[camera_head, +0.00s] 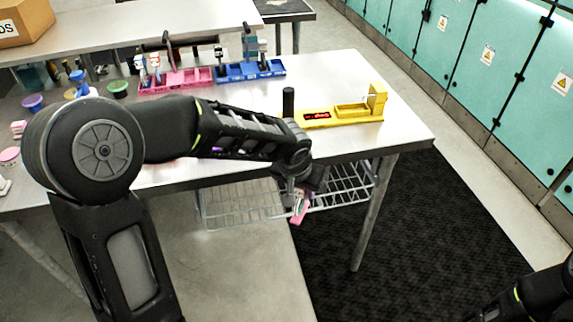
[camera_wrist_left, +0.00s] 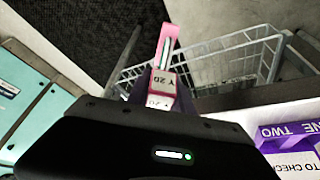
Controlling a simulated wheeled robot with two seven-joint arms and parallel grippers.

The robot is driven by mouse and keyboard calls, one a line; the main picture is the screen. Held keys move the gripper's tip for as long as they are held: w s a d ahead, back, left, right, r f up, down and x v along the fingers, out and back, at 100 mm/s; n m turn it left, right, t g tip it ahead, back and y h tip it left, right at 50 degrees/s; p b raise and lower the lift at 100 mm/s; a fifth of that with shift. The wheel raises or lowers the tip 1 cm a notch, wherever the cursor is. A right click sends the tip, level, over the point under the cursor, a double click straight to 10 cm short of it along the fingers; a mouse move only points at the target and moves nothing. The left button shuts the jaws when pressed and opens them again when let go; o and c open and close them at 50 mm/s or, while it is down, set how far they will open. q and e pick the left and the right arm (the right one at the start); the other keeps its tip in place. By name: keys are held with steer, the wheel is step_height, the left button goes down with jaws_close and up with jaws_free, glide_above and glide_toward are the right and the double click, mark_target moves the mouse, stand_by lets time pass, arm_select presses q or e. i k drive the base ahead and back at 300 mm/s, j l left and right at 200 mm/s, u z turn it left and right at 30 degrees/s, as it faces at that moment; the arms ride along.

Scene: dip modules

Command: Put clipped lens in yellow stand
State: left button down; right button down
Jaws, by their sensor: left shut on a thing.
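My left gripper (camera_head: 301,188) is shut on a pink clipped lens (camera_head: 300,209), held just off the table's front edge, over the floor. In the left wrist view, the clipped lens (camera_wrist_left: 167,50) shows a pink end and white labels reading "Y 20", between the fingers of the left gripper (camera_wrist_left: 160,98). The yellow stand (camera_head: 368,118) is on the table near its right end, with a raised block at its right and a red-on-dark display at its left. The clipped lens is apart from the stand, below and left of it in the head view. My right gripper is out of view.
The metal table (camera_head: 395,135) has bare room around the stand. A wire basket (camera_head: 345,192) hangs beneath it. A black post (camera_head: 288,102) stands left of the stand. Pink (camera_head: 190,80) and blue (camera_head: 235,73) trays lie further back. Teal lockers (camera_head: 455,45) line the right.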

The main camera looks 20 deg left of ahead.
mark_target(352, 113)
steer(key=z, duration=1.2)
steer(key=j, duration=0.95)
